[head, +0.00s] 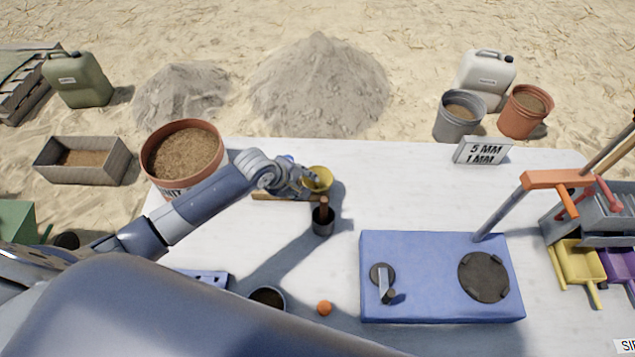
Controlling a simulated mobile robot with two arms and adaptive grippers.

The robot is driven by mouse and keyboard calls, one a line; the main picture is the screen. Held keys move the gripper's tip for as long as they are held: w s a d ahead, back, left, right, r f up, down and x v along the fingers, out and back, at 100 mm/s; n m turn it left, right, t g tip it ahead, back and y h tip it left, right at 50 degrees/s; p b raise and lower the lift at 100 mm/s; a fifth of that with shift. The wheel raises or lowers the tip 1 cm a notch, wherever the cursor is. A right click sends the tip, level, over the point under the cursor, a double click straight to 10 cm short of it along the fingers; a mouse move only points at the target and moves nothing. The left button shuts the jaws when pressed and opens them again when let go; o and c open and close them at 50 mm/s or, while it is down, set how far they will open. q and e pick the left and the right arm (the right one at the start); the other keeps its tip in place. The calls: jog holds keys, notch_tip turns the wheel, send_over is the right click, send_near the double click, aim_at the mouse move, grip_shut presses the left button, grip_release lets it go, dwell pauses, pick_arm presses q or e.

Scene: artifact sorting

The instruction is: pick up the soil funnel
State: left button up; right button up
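A small yellow round piece (319,178), which looks like the soil funnel, is over the white table (400,190) near its far side, left of centre. My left gripper (304,182) reaches in from the left and is right at the left side of this piece. The fingers are small and partly hidden against it, so I cannot tell if they are closed on it. A wooden strip (268,197) lies just below and left of the gripper. My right gripper is not in view.
A dark cup with a wooden handle (323,222) stands just below the funnel. A blue box (430,250) with a crank and a dark disc is right of centre. An orange ball (324,308) lies near the front. A soil-filled terracotta pot (152,164) stands left of the gripper.

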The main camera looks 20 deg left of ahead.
aim_at(307, 185)
pick_arm(q)
jog(key=x, duration=0.3)
jog(key=shift+w+p, duration=0.4)
jog(key=shift+w, duration=0.05)
jog(key=shift+w+d+f, duration=0.15)
jog(key=shift+w+f, duration=0.15)
jog(key=shift+f, duration=0.35)
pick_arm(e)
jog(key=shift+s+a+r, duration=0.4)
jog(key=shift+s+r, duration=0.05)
pick_arm(q)
jog(key=c, duration=0.7)
grip_shut()
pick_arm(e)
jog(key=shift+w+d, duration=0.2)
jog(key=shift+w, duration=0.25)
